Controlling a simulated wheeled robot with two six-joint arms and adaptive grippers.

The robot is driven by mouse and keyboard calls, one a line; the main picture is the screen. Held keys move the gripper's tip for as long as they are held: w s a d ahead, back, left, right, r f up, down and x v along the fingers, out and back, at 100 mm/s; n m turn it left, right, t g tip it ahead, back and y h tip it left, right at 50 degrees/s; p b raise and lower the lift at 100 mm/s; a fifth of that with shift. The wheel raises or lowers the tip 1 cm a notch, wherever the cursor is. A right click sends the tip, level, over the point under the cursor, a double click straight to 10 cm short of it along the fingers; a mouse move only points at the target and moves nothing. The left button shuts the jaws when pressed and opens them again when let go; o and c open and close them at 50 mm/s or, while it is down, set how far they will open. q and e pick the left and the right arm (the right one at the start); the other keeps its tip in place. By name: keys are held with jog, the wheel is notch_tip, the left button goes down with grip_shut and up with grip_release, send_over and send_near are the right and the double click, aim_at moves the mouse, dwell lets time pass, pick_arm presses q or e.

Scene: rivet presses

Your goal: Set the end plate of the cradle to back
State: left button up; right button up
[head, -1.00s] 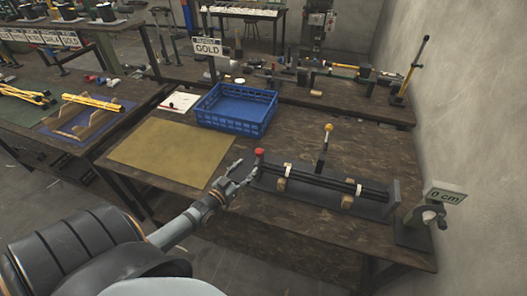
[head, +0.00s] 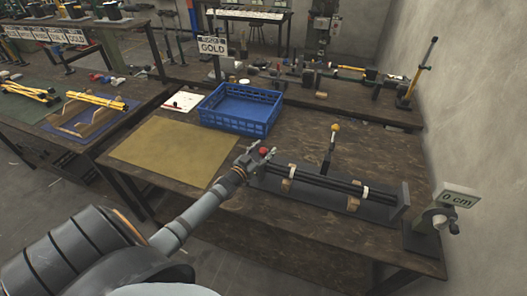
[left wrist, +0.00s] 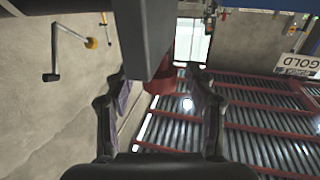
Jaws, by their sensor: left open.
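The cradle (head: 325,197) is a dark grey base on the bench with black rods lying along it in light holders. A grey upright plate (head: 400,200) stands at its right end. A red knob (head: 264,150) is at its left end. A lever with a yellow ball (head: 335,127) rises behind the rods. My left gripper (head: 262,154) is open at the red knob. In the left wrist view the red knob (left wrist: 160,80) shows between the spread fingers, partly behind a dark grey bar (left wrist: 145,30); contact cannot be told. My right gripper is out of view.
A blue crate (head: 238,124) and a tan mat (head: 170,150) lie left of the cradle, near a GOLD sign (head: 212,46). A stand with a "0 cm" display (head: 458,198) is at the right bench edge. The wall is close on the right.

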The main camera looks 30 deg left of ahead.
pick_arm(q)
grip_shut()
dwell(0.3)
